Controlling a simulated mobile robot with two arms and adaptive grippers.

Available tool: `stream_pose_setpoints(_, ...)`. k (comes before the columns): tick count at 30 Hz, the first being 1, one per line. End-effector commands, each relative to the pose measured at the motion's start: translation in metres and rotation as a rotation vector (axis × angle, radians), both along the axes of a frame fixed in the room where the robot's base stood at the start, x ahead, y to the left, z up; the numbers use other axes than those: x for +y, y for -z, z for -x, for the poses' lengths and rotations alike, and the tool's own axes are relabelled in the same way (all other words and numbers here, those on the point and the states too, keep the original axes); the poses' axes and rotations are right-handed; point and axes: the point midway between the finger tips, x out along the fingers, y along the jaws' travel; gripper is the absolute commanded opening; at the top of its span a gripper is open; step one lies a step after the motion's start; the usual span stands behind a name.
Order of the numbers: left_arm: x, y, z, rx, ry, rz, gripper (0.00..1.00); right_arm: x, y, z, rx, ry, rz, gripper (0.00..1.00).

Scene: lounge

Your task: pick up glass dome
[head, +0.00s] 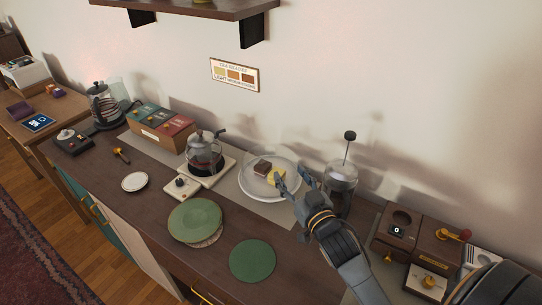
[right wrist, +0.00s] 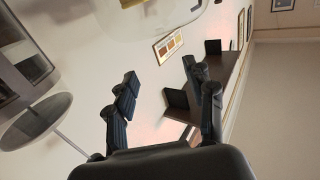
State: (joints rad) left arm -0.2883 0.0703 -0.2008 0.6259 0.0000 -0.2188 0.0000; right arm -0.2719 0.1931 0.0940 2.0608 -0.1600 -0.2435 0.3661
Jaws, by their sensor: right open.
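The glass dome (head: 268,158) is clear and hard to make out in the head view. It seems to stand over the white plate (head: 246,186), which holds a dark brown cake piece and a yellow one. A faint clear curved edge at the top of the right wrist view seems to be the dome too. My right gripper (head: 293,180) is open and empty at the right side of the plate, its fingers partly in front of it. In the right wrist view its two fingers (right wrist: 160,75) stand apart with nothing between them. I cannot tell whether they touch the dome. My left gripper is out of view.
A glass press with a plunger (head: 341,188) stands close right of my gripper. A glass kettle (head: 204,152) stands to the left. Green round mats (head: 252,261) lie in front. A wooden grinder box (head: 434,245) is at right. A shelf (head: 190,8) hangs above.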

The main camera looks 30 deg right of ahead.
Motion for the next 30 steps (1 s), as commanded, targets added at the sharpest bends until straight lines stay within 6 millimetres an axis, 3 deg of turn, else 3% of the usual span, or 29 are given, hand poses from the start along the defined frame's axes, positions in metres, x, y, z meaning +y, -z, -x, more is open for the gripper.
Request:
stream_pose_setpoints(6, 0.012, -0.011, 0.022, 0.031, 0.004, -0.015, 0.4, -0.003, -0.003, -0.044, -0.002, 0.0, -0.002, 0.54)
stream_pose_setpoints(10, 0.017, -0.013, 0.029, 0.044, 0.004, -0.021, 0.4, -0.005, -0.002, -0.059, -0.001, 0.0, 0.0, 0.54)
stream_pose_setpoints(16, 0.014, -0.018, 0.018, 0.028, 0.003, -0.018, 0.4, -0.005, -0.001, -0.071, -0.001, 0.0, 0.0, 0.54)
stream_pose_setpoints(21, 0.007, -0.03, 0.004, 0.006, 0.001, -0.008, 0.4, -0.004, 0.0, -0.092, 0.0, 0.0, 0.0, 0.54)
stream_pose_setpoints(30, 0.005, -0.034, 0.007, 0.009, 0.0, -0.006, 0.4, -0.005, 0.004, -0.116, 0.0, -0.001, -0.001, 0.54)
